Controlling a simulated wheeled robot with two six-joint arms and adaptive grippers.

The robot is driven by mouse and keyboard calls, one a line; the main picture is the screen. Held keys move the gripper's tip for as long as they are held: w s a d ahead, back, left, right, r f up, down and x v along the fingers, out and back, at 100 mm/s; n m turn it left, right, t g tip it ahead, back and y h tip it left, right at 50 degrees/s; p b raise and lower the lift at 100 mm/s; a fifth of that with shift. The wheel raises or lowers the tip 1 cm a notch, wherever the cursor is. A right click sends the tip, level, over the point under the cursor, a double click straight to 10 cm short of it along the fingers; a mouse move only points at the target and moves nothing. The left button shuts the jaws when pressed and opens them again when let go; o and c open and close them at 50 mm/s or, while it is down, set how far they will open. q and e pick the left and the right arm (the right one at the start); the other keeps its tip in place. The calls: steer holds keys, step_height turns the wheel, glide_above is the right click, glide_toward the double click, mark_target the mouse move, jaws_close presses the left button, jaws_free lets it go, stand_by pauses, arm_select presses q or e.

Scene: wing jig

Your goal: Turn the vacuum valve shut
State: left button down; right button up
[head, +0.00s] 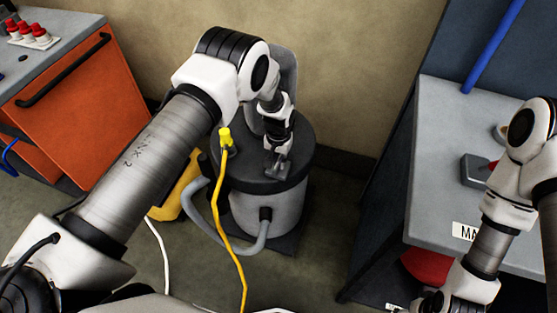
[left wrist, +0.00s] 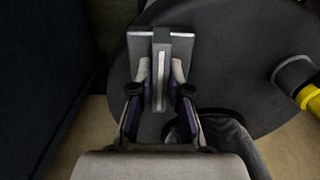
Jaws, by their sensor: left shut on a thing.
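The vacuum unit is a grey drum (head: 270,213) with a round dark lid (head: 235,178), standing on the floor by the wall. My left gripper (head: 279,168) reaches down over the front right part of the lid. In the left wrist view its fingers (left wrist: 160,65) are shut on a narrow, upright grey bar, which looks like the handle of the vacuum valve (left wrist: 161,78).
A yellow connector (head: 226,139) with a yellow hose rises from the lid, left of my gripper. A grey hose (head: 214,226) loops at the drum's front. An orange cabinet (head: 75,110) stands left, a grey-topped bench (head: 440,150) right.

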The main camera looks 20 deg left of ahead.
arm_select(q)
steer(key=m+b, duration=0.1)
steer(key=m, duration=0.7)
steer(key=shift+m, duration=0.3)
steer(key=m, duration=0.9)
stand_by(0.4)
steer(key=c, duration=1.1)
jaws_free()
steer(key=shift+c, duration=0.2)
steer(key=shift+r, duration=0.1)
